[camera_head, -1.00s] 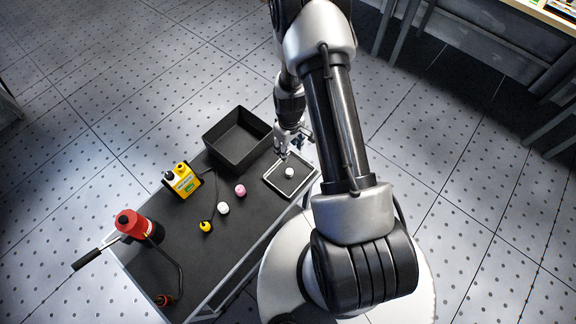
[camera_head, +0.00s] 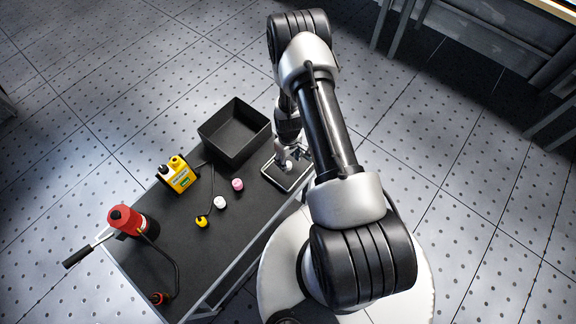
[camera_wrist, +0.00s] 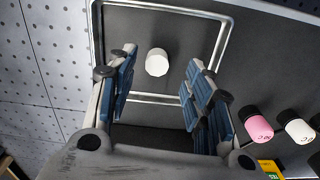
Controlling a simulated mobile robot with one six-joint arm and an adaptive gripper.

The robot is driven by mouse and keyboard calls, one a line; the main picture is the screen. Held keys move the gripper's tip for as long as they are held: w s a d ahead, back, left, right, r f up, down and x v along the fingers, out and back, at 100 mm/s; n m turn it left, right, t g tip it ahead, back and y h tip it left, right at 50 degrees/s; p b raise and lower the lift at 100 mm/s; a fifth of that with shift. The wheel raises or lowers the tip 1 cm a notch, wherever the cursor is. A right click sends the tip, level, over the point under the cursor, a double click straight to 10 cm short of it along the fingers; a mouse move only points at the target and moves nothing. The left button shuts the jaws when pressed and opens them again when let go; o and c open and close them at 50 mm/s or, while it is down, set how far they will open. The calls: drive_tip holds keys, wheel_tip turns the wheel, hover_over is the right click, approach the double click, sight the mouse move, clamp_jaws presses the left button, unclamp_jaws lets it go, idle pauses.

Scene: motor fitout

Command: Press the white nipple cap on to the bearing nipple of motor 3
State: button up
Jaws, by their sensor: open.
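A small white cap (camera_wrist: 157,62) sits in the shallow light-rimmed tray (camera_wrist: 225,45) in the wrist view. It also shows in the head view (camera_head: 287,165), partly behind my gripper. My gripper (camera_wrist: 160,78) is open and empty, with its blue-padded fingers on the left and right of the cap in the picture. The fingers look apart from the cap; the exact height above it is hard to tell. In the head view my gripper (camera_head: 290,155) is low over the tray. Neither motor 3 nor its bearing nipple can be made out.
The dark cart top (camera_head: 190,245) holds a deep black bin (camera_head: 222,156), a yellow device (camera_head: 177,175), a red pump tool (camera_head: 125,220), and pink (camera_head: 237,184), white (camera_head: 220,202) and yellow (camera_head: 202,221) small items. A bench edge (camera_head: 520,50) stands at upper right.

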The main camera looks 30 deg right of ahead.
sight(289, 165)
wheel_tip(289, 165, down, 4)
drive_tip(key=shift+d+f+b, duration=0.1)
drive_tip(key=shift+b, duration=0.5)
drive_tip(key=c, duration=0.8)
